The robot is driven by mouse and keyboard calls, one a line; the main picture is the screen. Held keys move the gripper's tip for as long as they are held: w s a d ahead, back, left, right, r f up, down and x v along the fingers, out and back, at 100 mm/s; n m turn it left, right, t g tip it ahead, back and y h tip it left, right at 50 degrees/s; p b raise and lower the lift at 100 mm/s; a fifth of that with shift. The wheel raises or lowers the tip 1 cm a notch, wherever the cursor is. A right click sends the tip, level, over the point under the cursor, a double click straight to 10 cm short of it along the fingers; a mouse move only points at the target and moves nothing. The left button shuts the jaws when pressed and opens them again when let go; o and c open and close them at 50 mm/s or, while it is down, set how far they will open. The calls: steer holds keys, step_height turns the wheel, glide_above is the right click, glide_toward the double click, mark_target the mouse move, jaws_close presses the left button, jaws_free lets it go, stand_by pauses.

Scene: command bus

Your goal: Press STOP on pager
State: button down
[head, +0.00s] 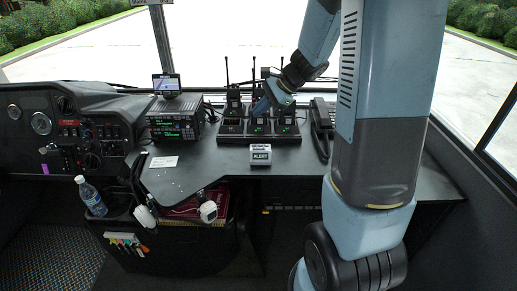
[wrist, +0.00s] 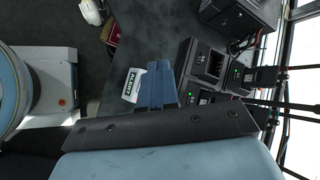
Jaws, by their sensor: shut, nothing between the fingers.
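The pager (head: 261,154) is a small white box with an ALERT display on its front and dark lettering on its upper face. It stands on the dark desk in front of the radio chargers. It also shows in the wrist view (wrist: 131,85), just left of the fingers. My gripper (head: 259,112) is shut and empty, its blue fingers pointing down. In the head view it is above and behind the pager, over the chargers. In the wrist view my gripper (wrist: 160,65) partly covers the area beside the pager. I see no contact with the pager. The STOP button is too small to make out.
Handheld radios stand in a charger row (head: 232,127) behind the pager. A telephone handset (head: 320,135) is to the right. A radio unit (head: 172,122) with a green display is to the left, a white card (head: 164,162) before it. The desk around the pager's front is clear.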

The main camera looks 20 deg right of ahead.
mark_target(261, 147)
steer(key=w+f, duration=0.1)
steer(key=w+d+f+m, duration=0.1)
steer(key=w+f+m, duration=0.1)
steer(key=shift+d+f+t, duration=0.25)
steer(key=shift+f+t, duration=0.05)
steer(key=shift+f, duration=0.1)
steer(key=shift+s+a+f, duration=0.1)
steer(key=shift+s+f, duration=0.15)
steer(key=shift+f, duration=1.15)
steer(key=shift+s+a+f, duration=0.1)
steer(key=shift+s+f, duration=0.2)
steer(key=shift+f, duration=1.1)
steer(key=shift+s+a+f, duration=0.1)
steer(key=shift+s+f, duration=0.15)
steer(key=shift+f, duration=1.15)
steer(key=shift+s+f, duration=0.1)
steer(key=shift+f, duration=0.6)
steer(key=shift+r, duration=0.75)
steer(key=shift+r, duration=0.1)
steer(key=shift+w+d+r, duration=0.1)
steer(key=shift+w+r, duration=0.1)
steer(key=shift+r, duration=0.6)
steer(key=shift+w+d+r, duration=0.1)
steer(key=shift+w+r, duration=0.05)
steer(key=shift+r, duration=0.65)
steer(key=shift+w+r, duration=0.2)
steer(key=shift+r, duration=0.6)
